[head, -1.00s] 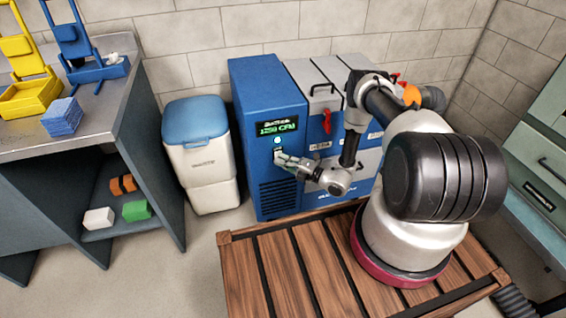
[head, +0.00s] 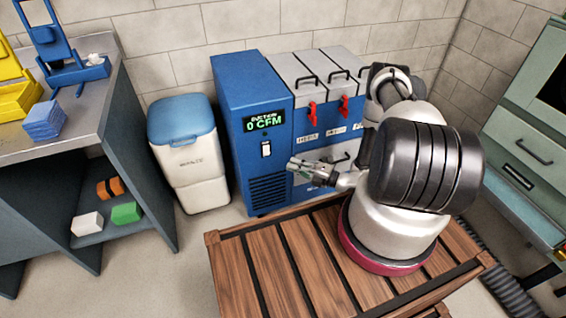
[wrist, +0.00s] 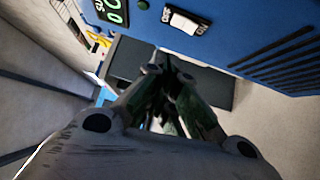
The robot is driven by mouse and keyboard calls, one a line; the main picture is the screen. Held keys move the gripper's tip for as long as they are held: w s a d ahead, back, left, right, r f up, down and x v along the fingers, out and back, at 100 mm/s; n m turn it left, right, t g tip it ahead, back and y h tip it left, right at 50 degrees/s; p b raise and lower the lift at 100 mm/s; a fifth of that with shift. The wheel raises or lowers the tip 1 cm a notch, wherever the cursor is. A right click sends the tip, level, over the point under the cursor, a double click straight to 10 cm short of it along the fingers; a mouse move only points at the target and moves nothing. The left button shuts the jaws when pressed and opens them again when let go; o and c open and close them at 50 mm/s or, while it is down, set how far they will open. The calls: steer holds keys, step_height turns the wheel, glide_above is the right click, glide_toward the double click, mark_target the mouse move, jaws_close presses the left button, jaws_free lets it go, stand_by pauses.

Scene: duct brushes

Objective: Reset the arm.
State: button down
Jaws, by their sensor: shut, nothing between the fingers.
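My gripper (head: 297,167) is shut and empty. In the head view it points left, in front of the lower part of the blue suction machine (head: 228,112), apart from the white rocker switch (head: 266,149). The machine's green display (head: 263,122) reads 0 CFM. In the wrist view, my gripper (wrist: 165,75) has its fingers together in the middle, with the switch (wrist: 186,20) above it on the blue panel. My arm is folded back close to its round base.
A white bin with a blue lid (head: 181,124) stands left of the machine. A left bench (head: 105,62) holds blue and yellow stands. A wooden slatted platform (head: 285,255) lies in front. A green cabinet (head: 529,135) stands right.

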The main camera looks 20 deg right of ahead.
steer(key=shift+s+d, duration=0.4)
